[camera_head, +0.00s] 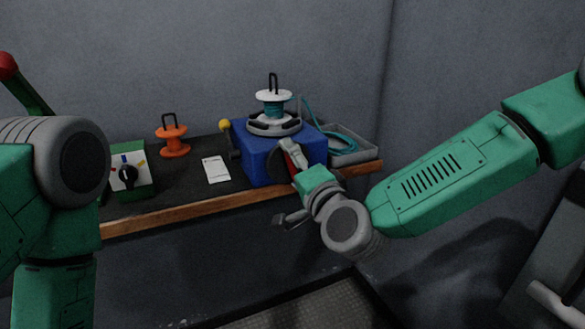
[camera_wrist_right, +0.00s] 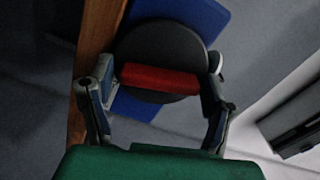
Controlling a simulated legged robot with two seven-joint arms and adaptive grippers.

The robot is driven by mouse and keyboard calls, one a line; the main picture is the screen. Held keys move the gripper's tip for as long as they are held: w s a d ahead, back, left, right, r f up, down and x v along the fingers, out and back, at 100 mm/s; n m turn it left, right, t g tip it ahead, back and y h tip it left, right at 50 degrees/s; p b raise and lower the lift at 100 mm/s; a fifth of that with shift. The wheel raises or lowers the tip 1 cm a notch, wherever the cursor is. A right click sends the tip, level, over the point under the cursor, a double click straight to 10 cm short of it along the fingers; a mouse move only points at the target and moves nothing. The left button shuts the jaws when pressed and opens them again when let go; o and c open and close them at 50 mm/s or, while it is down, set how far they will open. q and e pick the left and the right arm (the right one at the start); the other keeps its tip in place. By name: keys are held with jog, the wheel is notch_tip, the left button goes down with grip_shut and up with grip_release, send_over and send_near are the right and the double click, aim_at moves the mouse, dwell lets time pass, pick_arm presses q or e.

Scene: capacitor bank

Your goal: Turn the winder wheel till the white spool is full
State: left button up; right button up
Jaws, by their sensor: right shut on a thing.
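The winder is a blue box (camera_head: 255,158) on the bench, with a grey round platform (camera_head: 273,125) on top. The white spool (camera_head: 273,96) stands upright there, with teal cable wound around its core; how full it is cannot be told exactly. In the right wrist view, the dark winder wheel (camera_wrist_right: 150,45) carries a red handle (camera_wrist_right: 160,78). My right gripper (camera_head: 292,158) is at the front of the blue box. In the wrist view its fingers (camera_wrist_right: 158,84) are on both sides of the red handle, shut on it. My left gripper is not in view.
A grey tray (camera_head: 352,152) stands right of the winder, with teal cable (camera_head: 318,128) running toward it. Left are an orange spool (camera_head: 173,141), a white card (camera_head: 215,169), a yellow-knobbed lever (camera_head: 225,126) and a green switch box (camera_head: 130,176). A wooden edge (camera_head: 185,210) borders the bench.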

jog(key=shift+d+f+m+b, duration=0.1)
jog(key=shift+m+b, duration=0.1)
jog(key=shift+m, duration=0.55)
jog(key=shift+f+m+b, duration=0.1)
jog(key=shift+m+b, duration=0.05)
jog(key=shift+m, duration=0.6)
jog(key=o, duration=0.9)
jog(key=shift+w, duration=0.15)
jog(key=shift+c, duration=0.2)
jog(key=v, duration=1.2)
jog(key=shift+f, duration=0.1)
